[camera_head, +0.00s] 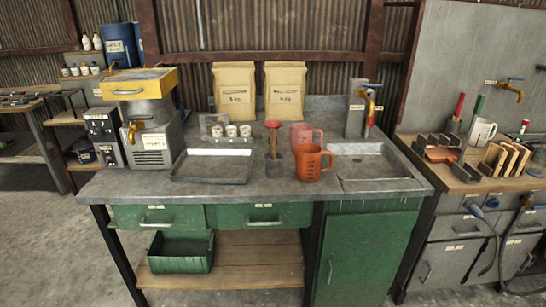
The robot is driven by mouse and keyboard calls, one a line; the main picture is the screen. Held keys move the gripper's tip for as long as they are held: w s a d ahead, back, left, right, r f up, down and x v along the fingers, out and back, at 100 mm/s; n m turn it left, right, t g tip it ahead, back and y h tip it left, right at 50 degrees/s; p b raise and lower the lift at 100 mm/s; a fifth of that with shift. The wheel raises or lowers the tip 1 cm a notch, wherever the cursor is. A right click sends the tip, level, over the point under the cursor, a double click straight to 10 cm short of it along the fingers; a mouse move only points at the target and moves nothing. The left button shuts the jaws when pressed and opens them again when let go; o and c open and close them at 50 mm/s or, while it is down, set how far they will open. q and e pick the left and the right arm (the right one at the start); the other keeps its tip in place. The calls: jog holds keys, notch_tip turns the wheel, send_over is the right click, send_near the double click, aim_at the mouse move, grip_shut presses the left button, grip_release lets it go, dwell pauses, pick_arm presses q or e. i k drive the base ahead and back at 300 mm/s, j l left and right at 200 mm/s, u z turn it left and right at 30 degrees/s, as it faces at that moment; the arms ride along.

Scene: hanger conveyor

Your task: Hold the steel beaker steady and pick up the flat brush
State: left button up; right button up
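A small grey steel beaker (275,169) stands upright on the grey worktop, near the middle. A tall tool (272,140) with a red top end and a reddish-brown shaft stands upright in it. It may be the flat brush, but its lower end is hidden inside the beaker and I cannot tell its type. An orange measuring jug (311,163) stands close to the right of the beaker. Neither of my grippers shows in the head view.
A shallow metal tray (212,179) lies left of the beaker. A sink (372,186) with a tap is to the right. A pink jug (300,131), two paper bags (235,89) and small white cups stand behind. The worktop's front edge is clear.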

aim_at(272, 131)
jog(key=i+l+u, duration=0.3)
jog(key=i+l, duration=0.4)
